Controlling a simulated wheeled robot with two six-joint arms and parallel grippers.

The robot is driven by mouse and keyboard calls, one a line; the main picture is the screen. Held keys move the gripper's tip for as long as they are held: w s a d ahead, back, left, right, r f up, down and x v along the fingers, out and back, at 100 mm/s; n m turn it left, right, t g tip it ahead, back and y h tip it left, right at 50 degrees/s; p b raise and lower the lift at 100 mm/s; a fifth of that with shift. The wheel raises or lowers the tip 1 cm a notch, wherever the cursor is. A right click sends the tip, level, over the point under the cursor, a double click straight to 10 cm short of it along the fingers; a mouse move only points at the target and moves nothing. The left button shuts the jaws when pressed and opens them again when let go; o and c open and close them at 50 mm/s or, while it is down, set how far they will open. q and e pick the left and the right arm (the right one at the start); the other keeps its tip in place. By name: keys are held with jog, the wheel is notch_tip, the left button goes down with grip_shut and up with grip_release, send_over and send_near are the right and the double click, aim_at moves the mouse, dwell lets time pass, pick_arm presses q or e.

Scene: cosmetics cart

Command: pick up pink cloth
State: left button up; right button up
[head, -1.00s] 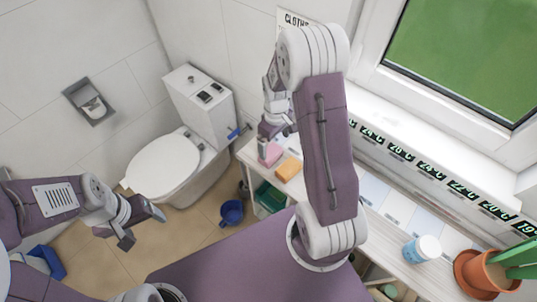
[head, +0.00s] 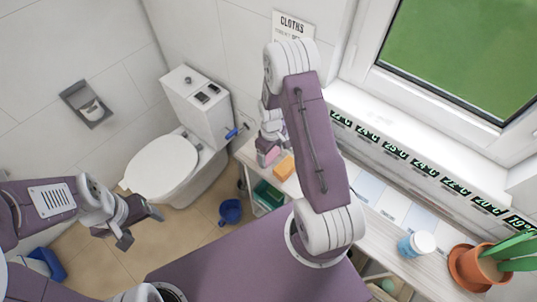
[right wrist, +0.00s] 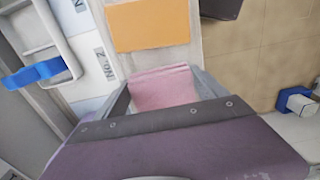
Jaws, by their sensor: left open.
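In the right wrist view the pink cloth (right wrist: 163,88) lies between the two grey fingers of my right gripper (right wrist: 165,95), one on each side. I cannot tell whether the fingers press on it. My left gripper (head: 138,226) is open and empty, in the air left of the purple base.
A blue-labelled jar (head: 417,244) and a potted plant (head: 476,268) stand further right on the shelf top. The toilet (head: 163,165) and a blue bucket (head: 230,211) are to the left.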

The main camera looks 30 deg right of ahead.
aim_at(274, 155)
jog(key=c, duration=0.4)
jog(key=shift+r, duration=0.1)
jog(key=shift+r, duration=0.2)
jog(key=r, duration=0.1)
jog(key=r+b, duration=0.1)
jog(key=s+r, duration=0.1)
jog(key=r, duration=0.1)
jog(key=shift+d, duration=0.35)
jog(key=s+d+r, duration=0.1)
jog(key=s+r, duration=0.1)
jog(key=s, duration=0.1)
jog(key=s+d+r+b, duration=0.1)
jog(key=s+d+r, duration=0.1)
jog(key=s, duration=0.1)
jog(key=s+d+r, duration=0.1)
jog(key=s+r, duration=0.1)
jog(key=s, duration=0.1)
jog(key=shift+s+d+r, duration=0.25)
